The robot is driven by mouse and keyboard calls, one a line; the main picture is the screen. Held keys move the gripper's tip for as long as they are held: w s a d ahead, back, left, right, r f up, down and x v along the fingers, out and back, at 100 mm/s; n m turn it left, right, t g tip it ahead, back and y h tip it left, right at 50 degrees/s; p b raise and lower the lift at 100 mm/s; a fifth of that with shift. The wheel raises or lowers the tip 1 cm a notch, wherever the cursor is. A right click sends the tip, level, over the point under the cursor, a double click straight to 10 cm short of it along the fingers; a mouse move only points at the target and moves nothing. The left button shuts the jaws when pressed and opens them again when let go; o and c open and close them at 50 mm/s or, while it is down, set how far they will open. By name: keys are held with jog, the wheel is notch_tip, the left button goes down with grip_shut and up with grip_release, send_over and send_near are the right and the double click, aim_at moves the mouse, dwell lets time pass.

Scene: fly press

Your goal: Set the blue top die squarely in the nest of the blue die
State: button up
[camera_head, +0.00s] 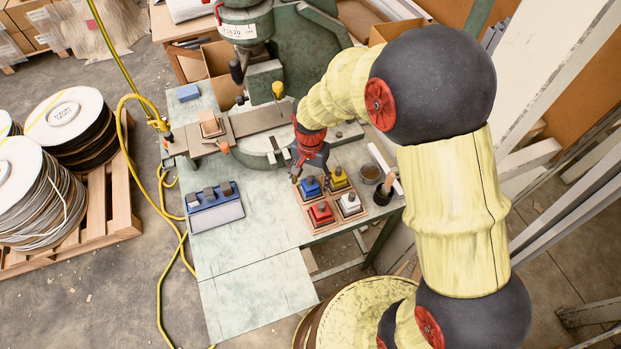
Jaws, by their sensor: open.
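A blue top die (311,187) with a dark upright knob sits in the back left compartment of a wooden tray (338,223) on the bench. My gripper (309,172) is open just above and behind the blue top die, with its fingers pointing down; I cannot tell whether they touch the knob. A small blue block (188,93) lies at the bench's far left corner, and a blue holder (214,208) with several dark grey pieces stands at the left edge. I cannot tell which of these, if either, is the blue die, and no nest is clearly visible.
Yellow (339,178), red (321,214) and white (349,205) pieces share the tray. The green fly press (312,45) stands behind, with a tan block (211,126) on its left plate. A cup (370,173) is right of the tray. The front bench (258,290) is clear.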

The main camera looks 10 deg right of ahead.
jog(key=shift+r, duration=0.1)
notch_tip(320, 180, up, 11)
jog(key=p, duration=0.3)
notch_tip(320, 180, up, 10)
jog(key=n+t, duration=0.2)
send_over(310, 179)
jog(key=s+d, duration=0.3)
jog(key=s+d+r+n+t, duration=0.1)
jog(key=s+d+r+n, duration=0.1)
jog(key=s+r, duration=0.3)
jog(key=s+d+r+n+t, duration=0.2)
jog(key=s+d+r, duration=0.3)
jog(key=s, duration=0.6)
jog(key=shift+s+r+n+t, duration=0.25)
jog(key=shift+r+n+t, duration=0.05)
jog(key=shift+r, duration=0.2)
